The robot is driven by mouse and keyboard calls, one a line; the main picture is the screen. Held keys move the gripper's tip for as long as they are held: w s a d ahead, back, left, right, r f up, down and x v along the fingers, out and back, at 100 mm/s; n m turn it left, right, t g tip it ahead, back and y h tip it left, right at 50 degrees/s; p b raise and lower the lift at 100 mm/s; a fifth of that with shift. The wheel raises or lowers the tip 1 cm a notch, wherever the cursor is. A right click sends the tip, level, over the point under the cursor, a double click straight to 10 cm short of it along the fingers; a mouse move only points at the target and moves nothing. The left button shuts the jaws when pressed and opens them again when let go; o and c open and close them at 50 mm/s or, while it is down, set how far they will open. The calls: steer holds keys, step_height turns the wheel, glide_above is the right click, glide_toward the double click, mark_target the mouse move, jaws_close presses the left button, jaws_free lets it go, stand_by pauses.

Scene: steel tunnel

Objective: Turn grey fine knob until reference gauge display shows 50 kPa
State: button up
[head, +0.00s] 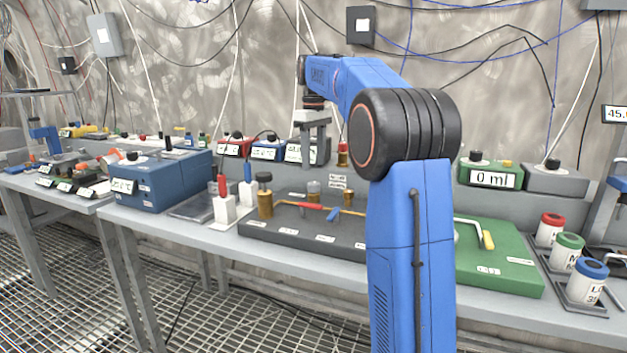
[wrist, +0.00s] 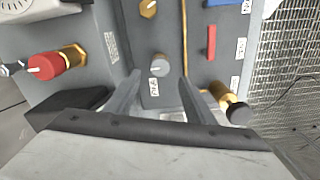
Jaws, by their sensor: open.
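A small round grey knob (wrist: 160,65) with a white mark on its face stands on the dark grey panel (wrist: 205,65) in the wrist view. I take it for the fine knob; its label is too blurred to read. My gripper (wrist: 160,77) is open, its two fingers on either side of the knob's near end, with gaps visible. In the head view my gripper (head: 313,140) points down above the dark board (head: 300,238). A grey box with a display (head: 293,153) is partly hidden behind it. I cannot read a pressure or tell which display is the reference gauge.
In the wrist view, a red knob on brass (wrist: 48,66) is left, a brass knob (wrist: 149,8) beyond, a red lever (wrist: 211,42) right, and a brass fitting with a dark cap (wrist: 232,105) near the right finger. A blue box (head: 165,178) stands left of the board.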

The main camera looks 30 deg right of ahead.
mark_target(314, 183)
step_height(314, 183, down, 7)
stand_by(0.4)
steer(key=c, duration=1.1)
